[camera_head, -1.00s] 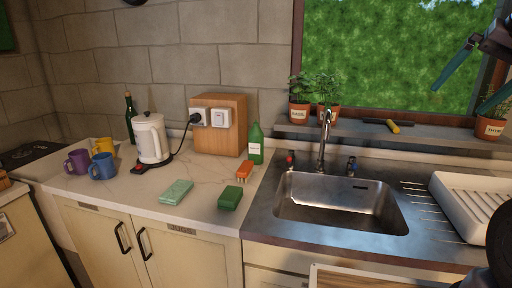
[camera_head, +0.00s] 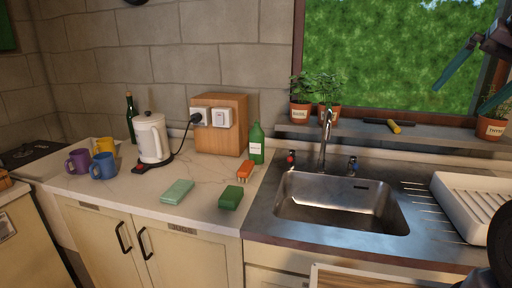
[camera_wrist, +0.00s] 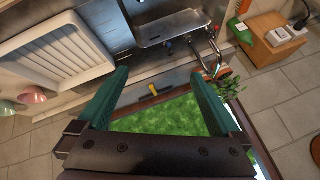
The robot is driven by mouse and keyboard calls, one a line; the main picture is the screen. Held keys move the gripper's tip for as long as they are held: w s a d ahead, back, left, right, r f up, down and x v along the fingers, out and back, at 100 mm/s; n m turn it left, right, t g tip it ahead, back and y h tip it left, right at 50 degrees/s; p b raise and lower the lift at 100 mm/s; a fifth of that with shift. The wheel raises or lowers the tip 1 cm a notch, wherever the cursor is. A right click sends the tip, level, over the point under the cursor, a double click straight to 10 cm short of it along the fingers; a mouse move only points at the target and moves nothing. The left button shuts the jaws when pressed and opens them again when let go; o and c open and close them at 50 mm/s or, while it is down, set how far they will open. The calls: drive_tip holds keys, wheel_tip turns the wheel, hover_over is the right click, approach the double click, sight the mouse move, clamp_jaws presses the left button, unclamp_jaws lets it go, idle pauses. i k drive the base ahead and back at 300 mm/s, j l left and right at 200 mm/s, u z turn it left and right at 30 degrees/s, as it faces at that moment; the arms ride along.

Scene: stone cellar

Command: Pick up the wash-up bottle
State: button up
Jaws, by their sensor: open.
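The wash-up bottle (camera_head: 257,144) is green with a white label. It stands upright on the counter, left of the sink and just right of a wooden box. In the wrist view the green bottle (camera_wrist: 241,34) shows near the top, right of the sink and tap. My gripper (camera_head: 459,97) is at the upper right of the head view, in front of the window, far from the bottle. In the wrist view its two teal fingers (camera_wrist: 160,76) are spread wide with nothing between them.
A wooden box with sockets (camera_head: 219,126), a kettle (camera_head: 153,140), mugs (camera_head: 102,166), a dark wine bottle (camera_head: 131,118) and sponges (camera_head: 231,198) share the counter. The tap (camera_head: 326,140) rises behind the sink (camera_head: 342,205). Potted herbs (camera_head: 300,112) stand on the sill. A white rack (camera_head: 468,205) is right.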

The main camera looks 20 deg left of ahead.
sight(257, 135)
drive_tip(key=j, duration=1.15)
drive_tip(key=i+j, duration=0.1)
drive_tip(key=j, duration=1.05)
